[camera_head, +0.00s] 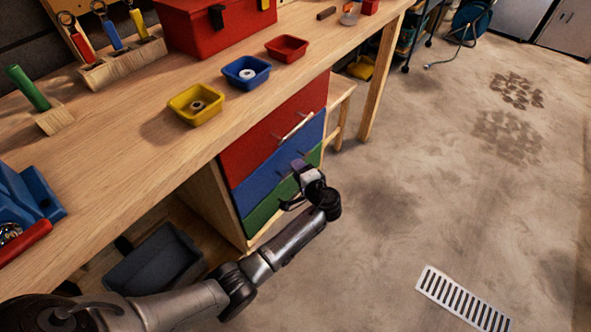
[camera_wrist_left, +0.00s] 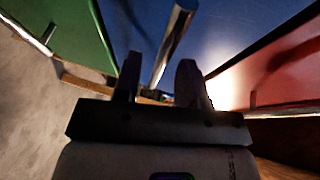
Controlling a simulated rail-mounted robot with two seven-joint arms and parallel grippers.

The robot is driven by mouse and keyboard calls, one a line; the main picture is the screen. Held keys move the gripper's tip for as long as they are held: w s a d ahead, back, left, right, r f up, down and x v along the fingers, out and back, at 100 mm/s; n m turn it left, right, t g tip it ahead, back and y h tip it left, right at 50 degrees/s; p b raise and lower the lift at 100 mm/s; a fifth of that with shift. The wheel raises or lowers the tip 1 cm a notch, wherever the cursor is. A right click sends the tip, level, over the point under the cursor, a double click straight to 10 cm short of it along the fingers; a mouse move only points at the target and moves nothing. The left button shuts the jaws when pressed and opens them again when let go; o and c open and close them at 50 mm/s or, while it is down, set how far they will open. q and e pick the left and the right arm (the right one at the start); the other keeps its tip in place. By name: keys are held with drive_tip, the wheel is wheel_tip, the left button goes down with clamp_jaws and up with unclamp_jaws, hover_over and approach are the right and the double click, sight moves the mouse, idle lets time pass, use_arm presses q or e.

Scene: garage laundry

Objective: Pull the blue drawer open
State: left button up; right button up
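The blue drawer (camera_head: 262,180) is the middle one of three under the workbench, between the red drawer (camera_head: 262,140) and the green drawer (camera_head: 268,207). Its front looks about flush with theirs. My left gripper (camera_head: 300,168) is at the blue front, near its right part, and covers most of its handle in the head view. In the left wrist view, the metal bar handle (camera_wrist_left: 174,42) of the blue drawer lies between the two spread fingers (camera_wrist_left: 160,78). I see no clear contact with the bar. My right gripper is out of view.
The workbench (camera_head: 110,130) above holds a yellow bin (camera_head: 195,104), a blue bin (camera_head: 246,72) and a red bin (camera_head: 287,48). A dark grey tub (camera_head: 155,262) stands beneath. The concrete floor (camera_head: 400,190) before the drawers is clear; a floor grate (camera_head: 462,298) lies farther right.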

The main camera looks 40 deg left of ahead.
use_arm(q)
drive_tip(key=shift+x, duration=1.1)
drive_tip(key=shift+c, duration=0.5)
clamp_jaws()
